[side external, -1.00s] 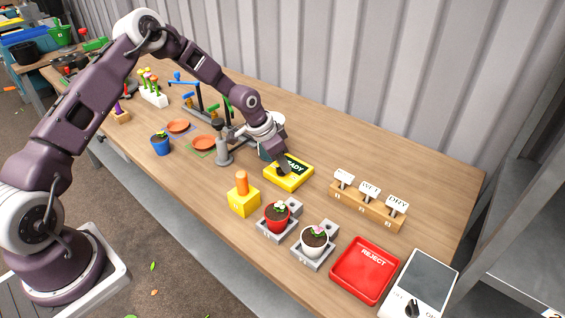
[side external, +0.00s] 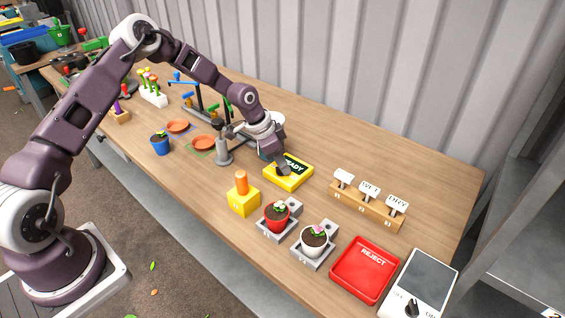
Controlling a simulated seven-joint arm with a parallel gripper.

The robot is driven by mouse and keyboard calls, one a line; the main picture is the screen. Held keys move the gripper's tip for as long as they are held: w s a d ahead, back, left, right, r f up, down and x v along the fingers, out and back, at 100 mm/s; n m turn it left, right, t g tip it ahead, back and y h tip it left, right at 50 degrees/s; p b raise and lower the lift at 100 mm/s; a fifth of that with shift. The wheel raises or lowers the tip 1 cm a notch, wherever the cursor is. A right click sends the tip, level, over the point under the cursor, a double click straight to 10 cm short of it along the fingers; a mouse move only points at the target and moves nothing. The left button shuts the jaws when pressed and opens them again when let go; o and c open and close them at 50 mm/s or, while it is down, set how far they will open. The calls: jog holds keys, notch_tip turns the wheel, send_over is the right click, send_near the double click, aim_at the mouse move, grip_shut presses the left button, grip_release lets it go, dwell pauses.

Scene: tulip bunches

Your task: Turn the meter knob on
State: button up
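The meter (side external: 420,283) is a white box with a dark grey screen at the front right corner of the table. I cannot tell clearly which marking the knob points at. My gripper (side external: 283,169) is far to the left of the meter, just over the yellow READY tray (side external: 289,184). Its fingers are dark and small here, and I cannot tell whether they are open or hold anything.
A red REJECT tray (side external: 347,283) lies left of the meter. A white pot (side external: 313,242) and a red pot (side external: 276,218) stand in grey holders near the front edge. A yellow block with an orange peg (side external: 242,202) and a label rack (side external: 366,211) stand nearby.

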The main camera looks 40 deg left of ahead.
jog(key=shift+o, duration=0.5)
jog(key=shift+r, duration=0.1)
jog(key=v, duration=0.7)
jog(key=shift+s, duration=0.1)
jog(key=s+d+r+n+y, duration=0.2)
jog(key=s+r+y, duration=0.1)
jog(key=s+r, duration=1.25)
jog(key=s+d+r+n+t, duration=0.1)
jog(key=s+r+n, duration=0.1)
jog(key=s, duration=0.8)
jog(key=s+d+r+n+t, duration=0.1)
jog(key=s+r, duration=0.3)
jog(key=s, duration=0.6)
jog(key=shift+s+d+r+n+h, duration=0.3)
jog(key=shift+s+d+n, duration=0.05)
jog(key=shift+d+n, duration=0.4)
